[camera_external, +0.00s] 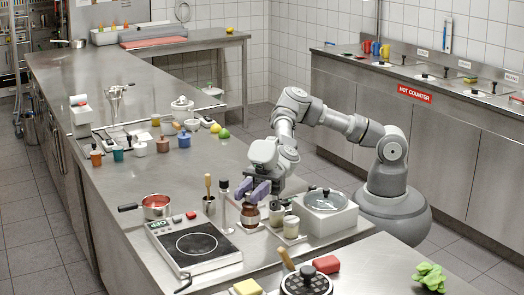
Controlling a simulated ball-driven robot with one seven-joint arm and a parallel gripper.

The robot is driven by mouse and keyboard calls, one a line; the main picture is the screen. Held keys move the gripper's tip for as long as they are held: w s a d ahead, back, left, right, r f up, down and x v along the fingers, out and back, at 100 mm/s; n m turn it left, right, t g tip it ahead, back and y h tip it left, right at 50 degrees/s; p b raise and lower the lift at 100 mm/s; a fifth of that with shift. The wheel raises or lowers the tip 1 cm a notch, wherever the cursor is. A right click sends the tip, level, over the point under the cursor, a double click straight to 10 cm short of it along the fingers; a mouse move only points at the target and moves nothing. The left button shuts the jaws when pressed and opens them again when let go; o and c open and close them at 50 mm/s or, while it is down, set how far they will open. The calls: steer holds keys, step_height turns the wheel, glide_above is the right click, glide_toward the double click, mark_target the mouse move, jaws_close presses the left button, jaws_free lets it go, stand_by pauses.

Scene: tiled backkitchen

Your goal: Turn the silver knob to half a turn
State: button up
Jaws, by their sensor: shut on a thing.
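My gripper (251,190) points down over the steel counter, with its two purple fingers shut on the top of a small round brown mill-like thing (250,216). The brown body shows below the fingertips and stands upright on a light tray. The silver knob is hidden between the fingers at its top, so its turn angle cannot be read.
A hot plate (195,243) and red-filled saucepan (156,207) lie left.

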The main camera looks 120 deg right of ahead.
steer(key=shift+r+m+t+h, duration=0.1)
steer(key=shift+m+t+h, duration=0.35)
steer(key=shift+h, duration=0.35)
